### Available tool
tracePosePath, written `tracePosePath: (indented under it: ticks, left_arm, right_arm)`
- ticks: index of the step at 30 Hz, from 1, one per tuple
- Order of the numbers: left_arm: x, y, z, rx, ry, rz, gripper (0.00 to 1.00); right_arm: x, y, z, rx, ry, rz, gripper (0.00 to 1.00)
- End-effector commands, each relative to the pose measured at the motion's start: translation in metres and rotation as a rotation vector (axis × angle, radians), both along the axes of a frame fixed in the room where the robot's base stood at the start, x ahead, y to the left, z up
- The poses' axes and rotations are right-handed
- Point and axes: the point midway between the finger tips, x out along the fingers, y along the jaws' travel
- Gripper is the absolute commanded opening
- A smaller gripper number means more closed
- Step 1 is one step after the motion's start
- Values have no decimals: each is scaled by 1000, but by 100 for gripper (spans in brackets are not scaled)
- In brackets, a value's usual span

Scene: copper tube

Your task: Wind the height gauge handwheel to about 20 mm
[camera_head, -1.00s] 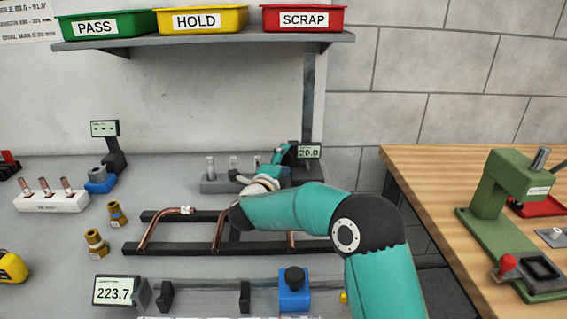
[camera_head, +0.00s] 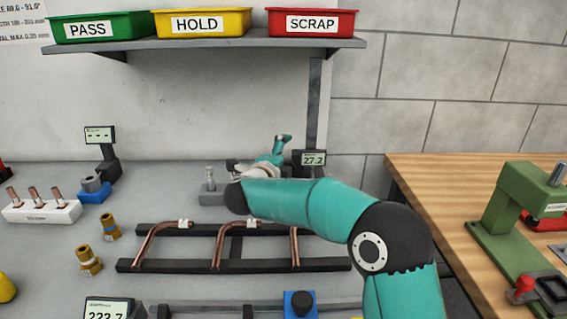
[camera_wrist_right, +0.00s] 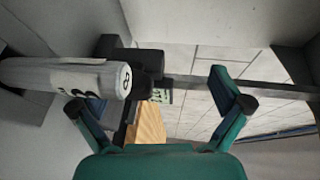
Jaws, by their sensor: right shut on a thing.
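The height gauge's dark display (camera_head: 313,160) reads 27.2 in the head view, behind my right arm. My right gripper (camera_head: 272,148) is at the gauge, left of this display. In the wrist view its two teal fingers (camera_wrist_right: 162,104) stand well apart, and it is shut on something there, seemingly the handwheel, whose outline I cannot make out. A pale cylinder with dark markings (camera_wrist_right: 70,76) lies by the left finger. The small display (camera_wrist_right: 166,97) shows between the fingers. My left gripper is not in view.
Bent copper tubes (camera_head: 217,245) lie on a black rack (camera_head: 170,265) in front of the gauge. Brass fittings (camera_head: 88,261) and a white block with copper pieces (camera_head: 42,212) stand left. A green press (camera_head: 515,215) stands on the wooden table. A shelf (camera_head: 200,47) with bins hangs above.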

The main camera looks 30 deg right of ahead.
Motion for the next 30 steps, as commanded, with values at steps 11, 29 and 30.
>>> tracePosePath:
  ticks: [11,29,30]
  left_arm:
    - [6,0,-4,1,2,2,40]
    - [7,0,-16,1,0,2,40]
    - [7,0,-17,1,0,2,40]
  right_arm:
    - [-15,10,14,-4,-15,2,67]
    - [-33,42,13,-2,-1,3,67]
    - [-35,45,13,-1,0,4,67]
